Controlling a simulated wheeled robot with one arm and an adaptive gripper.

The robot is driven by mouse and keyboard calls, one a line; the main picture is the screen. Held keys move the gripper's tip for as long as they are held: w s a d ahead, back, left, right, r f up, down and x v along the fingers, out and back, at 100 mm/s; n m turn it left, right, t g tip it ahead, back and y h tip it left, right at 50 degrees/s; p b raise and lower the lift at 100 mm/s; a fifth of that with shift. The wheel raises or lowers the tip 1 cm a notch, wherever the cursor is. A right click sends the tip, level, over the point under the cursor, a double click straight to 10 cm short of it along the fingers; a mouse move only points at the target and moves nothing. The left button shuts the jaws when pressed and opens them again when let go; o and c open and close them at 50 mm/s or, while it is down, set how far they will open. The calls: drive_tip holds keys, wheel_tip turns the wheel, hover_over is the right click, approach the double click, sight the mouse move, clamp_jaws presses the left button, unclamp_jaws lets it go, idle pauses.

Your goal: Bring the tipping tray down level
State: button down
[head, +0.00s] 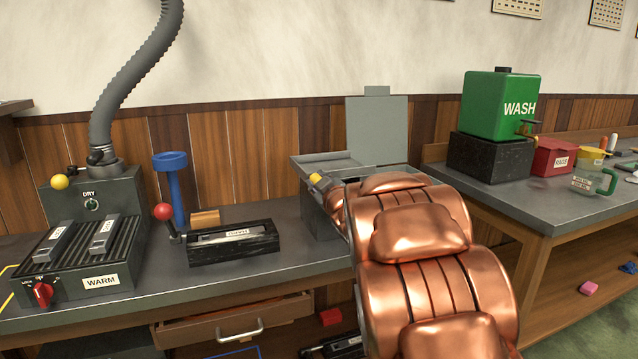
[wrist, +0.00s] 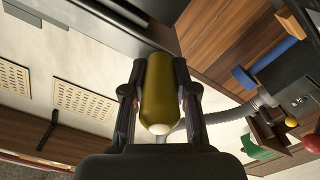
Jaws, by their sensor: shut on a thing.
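A grey metal tray unit (head: 325,160) stands at the right end of the left bench, partly hidden behind my copper arm. A flat grey panel (head: 378,128) stands upright at its back. A yellow grip (head: 319,179) shows at the unit's front left, beside my arm. In the wrist view my gripper (wrist: 160,125) is shut on an olive-yellow rounded handle (wrist: 160,85), one finger on each side. My arm hides where the handle joins the tray, so I cannot tell the tray's exact tilt.
Left of the unit are a black holder (head: 233,243), a red-knobbed lever (head: 163,212), a blue stand (head: 175,190) and the WARM rack (head: 75,260). A drawer (head: 235,325) is partly open below. A green WASH tank (head: 500,105) stands on the right bench.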

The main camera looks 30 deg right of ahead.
drive_tip(key=c, duration=0.9)
unclamp_jaws()
drive_tip(key=shift+a+f, duration=0.1)
drive_tip(key=shift+f, duration=0.05)
drive_tip(key=shift+s, duration=0.55)
drive_tip(key=s+a, duration=0.2)
drive_tip(key=s, duration=0.8)
drive_tip(key=shift+s, duration=0.35)
